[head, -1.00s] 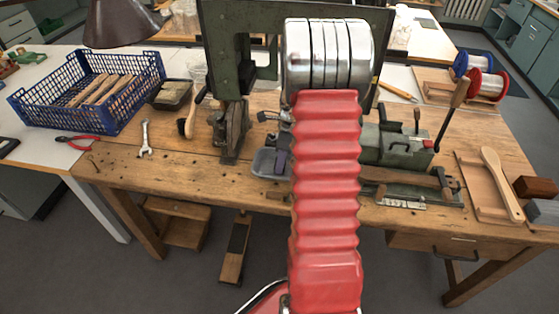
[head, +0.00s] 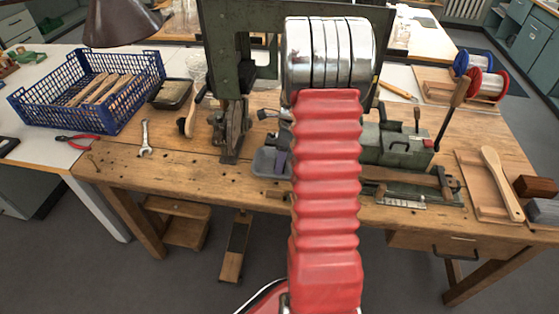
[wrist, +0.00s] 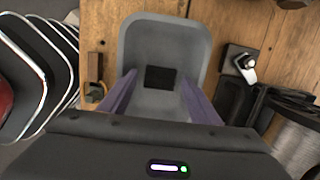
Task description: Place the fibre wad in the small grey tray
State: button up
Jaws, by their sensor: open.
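The small grey tray (wrist: 198,38) is in the wrist view, under my gripper. It also shows in the head view (head: 262,163) at the bench's front edge, partly hidden by my arm. A dark, nearly square piece, apparently the fibre wad (wrist: 160,78), lies in the tray. My gripper (wrist: 158,86) is open, its two purple fingers on either side of the wad with a gap on both sides. In the head view a purple finger shows over the tray, beside my red arm; the wad cannot be made out there.
A blue crate (head: 130,112) with wooden pieces stands at the left. A green press frame (head: 220,60) rises behind the grey tray. A green machine (head: 398,148) stands to the right.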

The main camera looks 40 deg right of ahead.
notch_tip(320, 180, up, 11)
jog(key=s+d, duration=0.1)
jog(key=shift+s+r, duration=0.15)
jog(key=shift+r, duration=0.05)
dwell(0.4)
dwell(0.4)
jog(key=s+a+r+n+t, duration=0.1)
jog(key=a+r+n, duration=0.35)
jog(key=a, duration=0.25)
jog(key=s+a+r+n+h, duration=0.1)
jog(key=a+r+n, duration=0.2)
jog(key=a+n, duration=0.3)
jog(key=s+a+r+n+t, duration=0.1)
jog(key=a+r+n, duration=0.25)
jog(key=a, duration=0.35)
jog(key=s+a+r+n+t, duration=0.1)
jog(key=s+a+n+t, duration=0.1)
jog(key=s+a+n, duration=1)
jog(key=shift+a+r+n, duration=0.4)
jog(key=shift+a+n, duration=0.6)
jog(key=shift+n, duration=0.1)
